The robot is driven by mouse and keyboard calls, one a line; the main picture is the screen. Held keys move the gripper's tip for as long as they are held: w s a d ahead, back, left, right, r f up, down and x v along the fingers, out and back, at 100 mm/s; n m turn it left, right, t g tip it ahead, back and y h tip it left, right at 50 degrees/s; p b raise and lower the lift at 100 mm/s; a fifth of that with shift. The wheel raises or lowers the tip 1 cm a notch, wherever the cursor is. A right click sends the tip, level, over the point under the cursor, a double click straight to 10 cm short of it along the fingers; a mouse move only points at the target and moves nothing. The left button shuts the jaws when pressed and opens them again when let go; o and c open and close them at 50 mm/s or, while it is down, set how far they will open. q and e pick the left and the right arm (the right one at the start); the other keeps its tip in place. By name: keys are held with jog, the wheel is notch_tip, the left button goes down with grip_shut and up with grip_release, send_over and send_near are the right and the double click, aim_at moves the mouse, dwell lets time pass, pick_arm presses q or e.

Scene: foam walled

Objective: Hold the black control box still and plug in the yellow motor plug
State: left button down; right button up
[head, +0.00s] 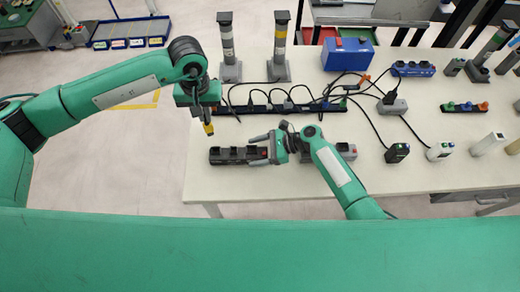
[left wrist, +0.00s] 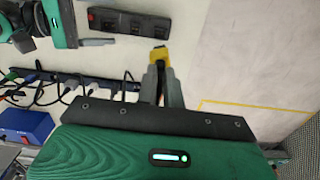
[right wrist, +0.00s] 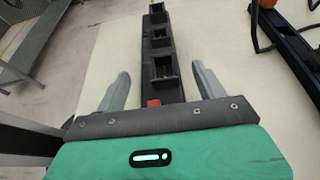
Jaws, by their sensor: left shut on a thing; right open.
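The black control box (head: 232,155) lies on the white table near its left front edge, with open square sockets on top and a red part (right wrist: 153,103) at one end. My right gripper (head: 262,149) is open, its fingers on either side of the box with visible gaps in the right wrist view (right wrist: 164,88). My left gripper (head: 208,122) is shut on the yellow motor plug (head: 208,129), which points down. The plug is above and apart from the box's far-left end. The plug also shows at the fingertips in the left wrist view (left wrist: 160,57).
A black power strip (head: 285,107) with several plugs and cables lies behind the box. A blue case (head: 347,54) and two posts (head: 280,47) stand farther back. Chargers with cables (head: 397,152) sit to the right. The table's left edge is close to the box.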

jog(key=c, duration=1.2)
pick_arm(q)
jog(key=shift+f+m, duration=0.65)
jog(key=shift+m, duration=0.45)
jog(key=shift+f+m, duration=0.65)
jog(key=shift+m, duration=0.45)
